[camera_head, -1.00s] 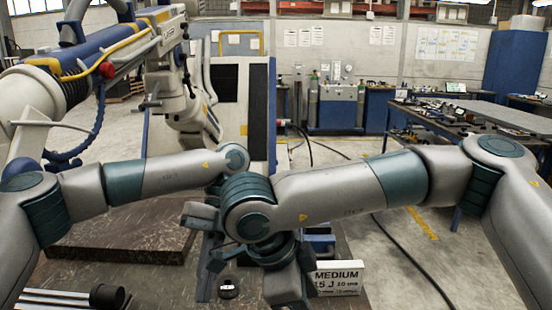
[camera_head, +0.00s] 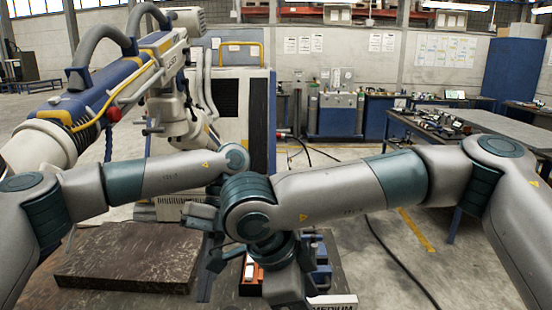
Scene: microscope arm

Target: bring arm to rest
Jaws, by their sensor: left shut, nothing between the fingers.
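The microscope arm (camera_head: 150,72) fills the upper left. It is a blue and white boom with two dark grey handles, a yellow cable and a red knob (camera_head: 113,114). Its boom slopes up to the right, and its head end hangs down in front of a white and blue cabinet. My left gripper (camera_head: 214,258) is low in the centre, shut and empty, well below and apart from the boom, partly hidden behind my right wrist. My right arm crosses in front; a grey end piece of it points down at the bottom centre, and its jaws cannot be made out.
A dark brown slab (camera_head: 130,262) lies at the lower left. A small orange box (camera_head: 251,272) and a label card (camera_head: 332,302) are near my wrists. A cluttered bench (camera_head: 455,137) stands right, and a black cable (camera_head: 400,262) crosses the floor.

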